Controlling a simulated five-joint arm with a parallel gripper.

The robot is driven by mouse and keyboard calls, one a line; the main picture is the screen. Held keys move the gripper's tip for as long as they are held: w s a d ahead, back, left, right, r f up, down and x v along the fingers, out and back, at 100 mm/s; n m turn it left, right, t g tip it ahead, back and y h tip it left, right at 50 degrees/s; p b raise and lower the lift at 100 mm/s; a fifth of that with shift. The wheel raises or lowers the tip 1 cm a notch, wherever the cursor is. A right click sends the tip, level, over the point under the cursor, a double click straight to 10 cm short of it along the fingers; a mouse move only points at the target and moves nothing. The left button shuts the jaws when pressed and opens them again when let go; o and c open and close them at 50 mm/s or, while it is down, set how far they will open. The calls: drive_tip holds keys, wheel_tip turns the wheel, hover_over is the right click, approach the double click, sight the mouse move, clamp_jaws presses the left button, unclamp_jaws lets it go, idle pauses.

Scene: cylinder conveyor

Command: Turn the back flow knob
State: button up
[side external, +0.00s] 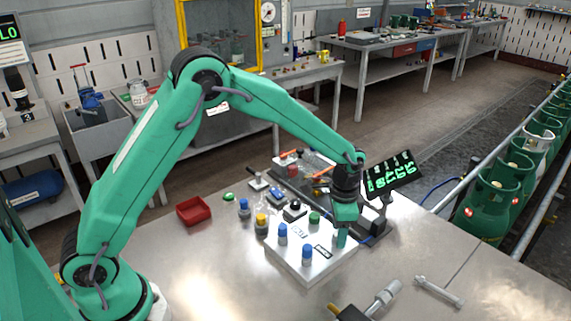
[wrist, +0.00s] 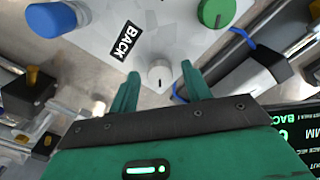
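A white panel box (side external: 312,268) stands on the metal table. In the wrist view, a BACK label (wrist: 126,41) is on its top. A pale round knob (wrist: 159,75) with a short dark mark sits beside that label. My gripper (wrist: 160,71) is open, with one green finger on each side of the pale knob and visible gaps between. In the side view, my gripper (side external: 342,240) points down over the panel's right end and hides the pale knob. I cannot tell how far the fingertips are above the panel.
A blue knob (wrist: 50,18) and a green knob (wrist: 216,12) flank the label in the wrist view. A display (side external: 389,175) stands behind my gripper. A red tray (side external: 193,211) sits at the left. Tools (side external: 383,298) lie at the front right.

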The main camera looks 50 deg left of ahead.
wheel_tip(320, 180, up, 7)
drive_tip(key=shift+f, duration=0.1)
drive_tip(key=shift+r, duration=0.55)
idle(0.5)
